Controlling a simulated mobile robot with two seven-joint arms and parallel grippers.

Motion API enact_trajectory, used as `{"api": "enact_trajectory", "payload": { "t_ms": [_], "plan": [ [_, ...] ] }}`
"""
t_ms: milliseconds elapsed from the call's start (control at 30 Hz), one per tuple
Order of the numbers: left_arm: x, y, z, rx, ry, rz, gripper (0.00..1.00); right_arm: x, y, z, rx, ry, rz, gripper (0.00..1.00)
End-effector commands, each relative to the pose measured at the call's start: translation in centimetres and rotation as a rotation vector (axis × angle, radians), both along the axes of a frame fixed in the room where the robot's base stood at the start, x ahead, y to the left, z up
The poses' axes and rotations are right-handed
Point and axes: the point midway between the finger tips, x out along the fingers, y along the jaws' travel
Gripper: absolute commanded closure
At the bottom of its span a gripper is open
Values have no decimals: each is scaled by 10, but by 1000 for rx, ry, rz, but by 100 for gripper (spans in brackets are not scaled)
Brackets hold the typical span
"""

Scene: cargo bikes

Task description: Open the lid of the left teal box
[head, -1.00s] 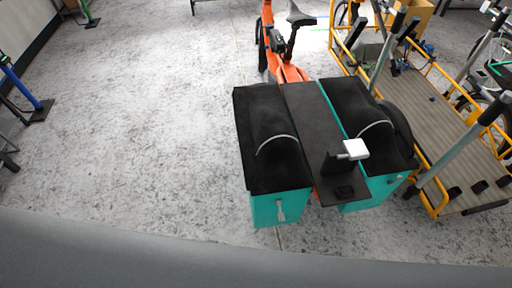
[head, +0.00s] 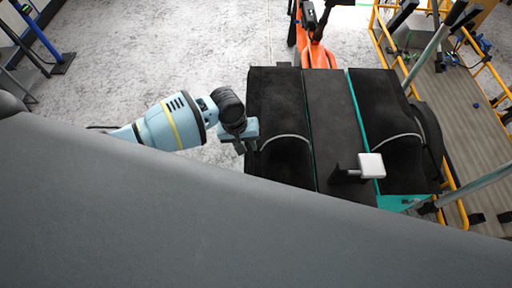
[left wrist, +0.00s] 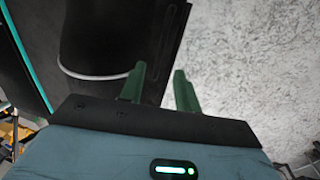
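The left teal box shows its black lid (head: 272,95), which lies shut, with a pale curved strap (head: 287,137) on it. Its teal front is hidden behind my grey body in the head view. The lid (left wrist: 105,35) and strap (left wrist: 85,74) also show in the left wrist view. My left gripper (head: 252,140) is at the lid's left edge. In the left wrist view the gripper (left wrist: 160,82) is open with nothing between its fingers. One finger overlaps the lid's edge, the other lies over floor. I cannot tell whether they touch. My right gripper is out of view.
The right box's black lid (head: 385,105) lies beyond the dark middle rack (head: 330,110), which carries a white block (head: 371,166). The orange bike frame (head: 318,55) is behind. A yellow-railed cargo bike (head: 448,95) stands at right. Floor left of the box is clear.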

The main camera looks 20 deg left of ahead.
Motion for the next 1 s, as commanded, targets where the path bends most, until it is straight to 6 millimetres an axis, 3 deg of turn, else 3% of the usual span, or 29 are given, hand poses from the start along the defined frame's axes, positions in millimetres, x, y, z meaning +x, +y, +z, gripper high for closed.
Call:
{"api": "enact_trajectory", "payload": {
  "t_ms": [267,700,1000],
  "plan": [
    [1,2,-2,7,8,6,67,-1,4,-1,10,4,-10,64],
    [3,-9,-61,7,11,5,67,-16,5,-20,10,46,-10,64],
    [6,-12,-76,6,4,6,67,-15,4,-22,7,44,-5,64]
  ]
}}
